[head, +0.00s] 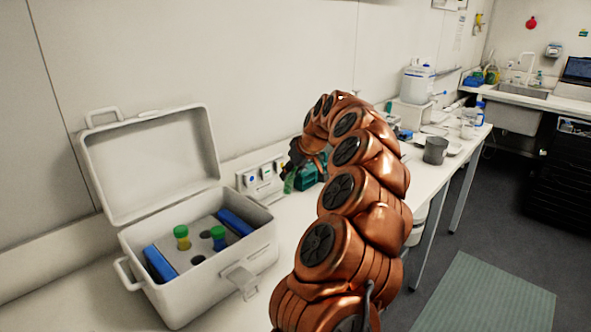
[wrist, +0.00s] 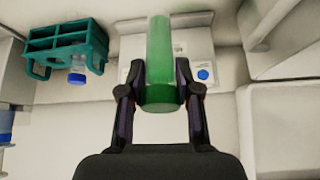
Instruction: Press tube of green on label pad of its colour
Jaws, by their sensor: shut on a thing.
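My gripper (wrist: 160,92) is shut on the green tube (wrist: 157,48), near its green cap (wrist: 160,98). In the wrist view the tube's clear green body points away from the cap, over the label station (wrist: 190,32). A label pad with a blue dot (wrist: 203,74) shows right of the tube; the tube and fingers hide part of the station. In the head view the green tube (head: 289,184) hangs below my gripper (head: 297,165), just right of the label station (head: 258,190). I cannot tell whether it touches a pad.
A teal rack (wrist: 65,42) with a blue-capped tube (wrist: 77,76) stands beside the station. Farther along the bench is a grey mug (head: 435,150).

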